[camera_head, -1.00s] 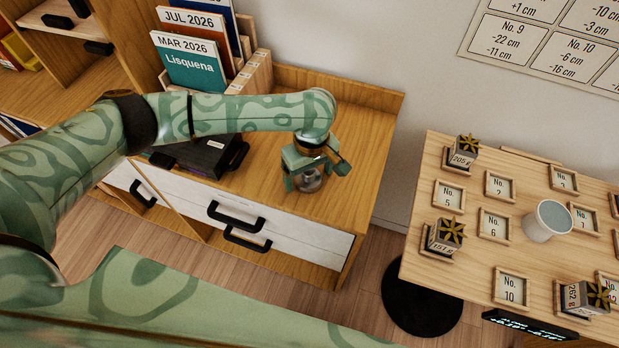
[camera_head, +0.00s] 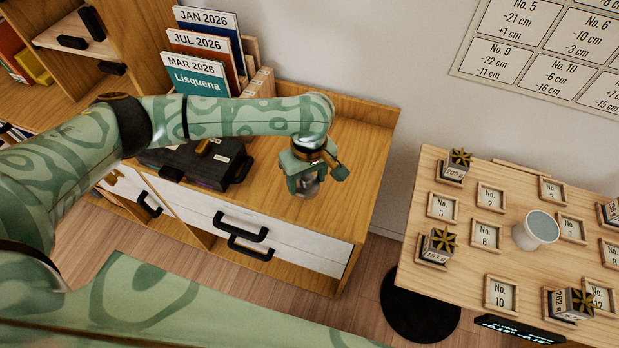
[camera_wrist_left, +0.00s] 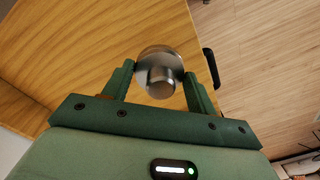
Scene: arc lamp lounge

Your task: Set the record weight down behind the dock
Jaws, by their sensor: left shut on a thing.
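My left gripper (camera_head: 307,186) is shut on the record weight (camera_head: 309,187), a small silvery metal piece, over the right part of the wooden sideboard top. In the left wrist view, the weight (camera_wrist_left: 161,82) sits between the fingertips, with a wide round disc and a narrower knob. I cannot tell whether it touches the wood. A black box-like unit (camera_head: 215,170), possibly the dock, lies on the sideboard left of the gripper, partly hidden by my left arm. My right gripper is out of view.
The sideboard top (camera_head: 352,150) is bare right of the gripper. Black drawer handles (camera_head: 241,226) stick out in front. A separate table (camera_head: 465,270) at right carries several weights, number frames and a cup.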

